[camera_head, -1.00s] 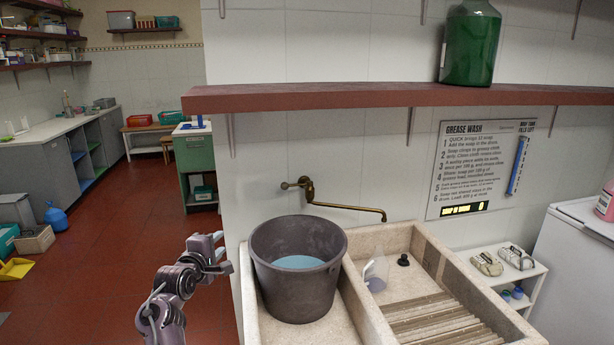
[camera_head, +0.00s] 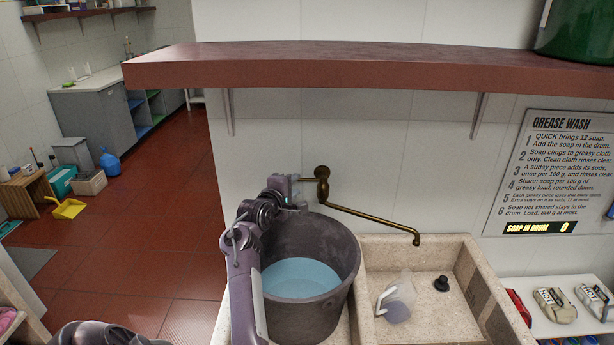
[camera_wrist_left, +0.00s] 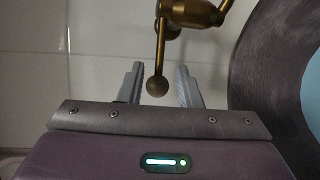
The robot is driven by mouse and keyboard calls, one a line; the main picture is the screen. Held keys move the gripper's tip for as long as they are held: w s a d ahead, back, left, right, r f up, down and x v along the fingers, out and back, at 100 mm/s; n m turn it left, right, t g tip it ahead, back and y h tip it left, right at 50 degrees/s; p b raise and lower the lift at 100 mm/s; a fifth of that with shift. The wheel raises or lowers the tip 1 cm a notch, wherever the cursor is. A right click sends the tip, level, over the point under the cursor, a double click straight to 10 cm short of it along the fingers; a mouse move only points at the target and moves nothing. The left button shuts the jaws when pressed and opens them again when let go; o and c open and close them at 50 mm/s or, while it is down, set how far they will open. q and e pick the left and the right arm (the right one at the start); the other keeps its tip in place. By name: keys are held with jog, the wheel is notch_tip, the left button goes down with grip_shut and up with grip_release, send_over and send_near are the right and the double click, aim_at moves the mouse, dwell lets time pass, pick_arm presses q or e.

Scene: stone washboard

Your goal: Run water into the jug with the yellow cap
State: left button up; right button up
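The jug (camera_head: 401,292) is clear, with a handle and a bluish tint low down. It stands in the right basin of the stone sink (camera_head: 452,262), below and slightly left of the spout end in the picture. I see no yellow cap on it. The brass tap (camera_head: 365,217) is on the wall, its spout reaching right over the basin; no water stream shows. My left gripper (camera_head: 304,187) is at the tap's wall end. In the left wrist view its open fingers (camera_wrist_left: 160,86) have the tap's ball-ended lever (camera_wrist_left: 157,84) between them, with gaps visible. My right gripper is not in view.
A dark bucket (camera_head: 345,262) of bluish water stands in the left basin beside my left arm. A black plug (camera_head: 441,284) lies right of the jug. A red-brown shelf (camera_head: 370,67) runs above the tap. A wall sign (camera_head: 552,172) hangs at the right.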

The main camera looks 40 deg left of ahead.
aim_at(303, 180)
pick_arm(q)
jog(key=p+x, duration=0.1)
jog(key=x, duration=0.5)
jog(key=shift+s, duration=0.1)
jog(key=shift+c, duration=0.4)
jog(key=c, duration=0.5)
grip_shut()
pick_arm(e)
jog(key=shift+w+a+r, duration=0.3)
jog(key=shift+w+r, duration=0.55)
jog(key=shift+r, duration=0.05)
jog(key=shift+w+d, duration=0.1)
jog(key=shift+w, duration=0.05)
